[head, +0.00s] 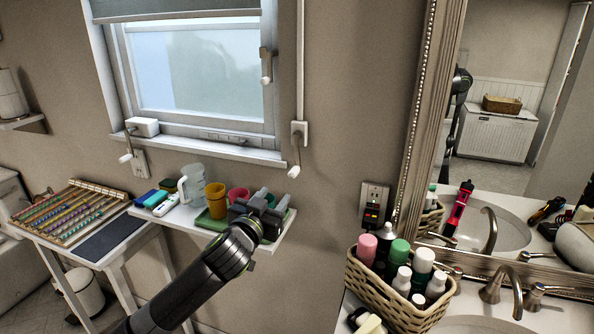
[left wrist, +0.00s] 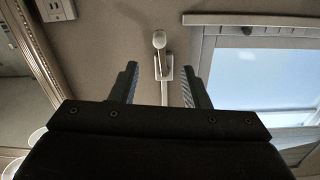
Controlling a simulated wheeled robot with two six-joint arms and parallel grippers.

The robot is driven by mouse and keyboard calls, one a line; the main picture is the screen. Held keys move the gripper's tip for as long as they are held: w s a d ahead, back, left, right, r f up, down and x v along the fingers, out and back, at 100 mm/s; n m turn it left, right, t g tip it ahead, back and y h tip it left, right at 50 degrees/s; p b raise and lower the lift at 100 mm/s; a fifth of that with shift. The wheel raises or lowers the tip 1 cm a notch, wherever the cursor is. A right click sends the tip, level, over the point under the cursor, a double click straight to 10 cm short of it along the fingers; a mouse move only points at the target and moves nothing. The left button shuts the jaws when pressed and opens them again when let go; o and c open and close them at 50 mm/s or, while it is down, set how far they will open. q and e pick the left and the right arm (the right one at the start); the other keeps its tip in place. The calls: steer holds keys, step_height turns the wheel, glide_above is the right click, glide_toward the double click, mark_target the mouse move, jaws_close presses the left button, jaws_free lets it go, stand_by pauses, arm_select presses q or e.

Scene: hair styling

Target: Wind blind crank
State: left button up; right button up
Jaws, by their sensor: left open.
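A white blind crank (head: 299,134) sits on the wall right of the window, at the lower end of a long pale tube. Its handle hangs down, with a knob (head: 293,171) at the end. A grey-green blind (head: 180,10) covers the top of the window. My left gripper (head: 268,199) is open and empty, below the crank and apart from it, in front of the shelf. In the left wrist view, which looks upside down, the crank (left wrist: 163,73) shows beyond and between the open fingers (left wrist: 158,80). My right gripper is not in view.
A small shelf (head: 268,243) below the window holds cups, a clear jug (head: 196,184) and small items. A second crank (head: 126,157) is on the window sill's left end. A basket of bottles (head: 385,298) and a framed mirror (head: 420,110) are at right. The wall around the crank is clear.

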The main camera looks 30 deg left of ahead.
mark_target(297, 169)
arm_select(q)
steer(key=p+x, duration=0.3)
steer(key=x, duration=1.3)
steer(key=shift+w+f+p, duration=0.15)
steer(key=shift+w+p, duration=0.1)
steer(key=shift+p, duration=0.15)
jaws_close()
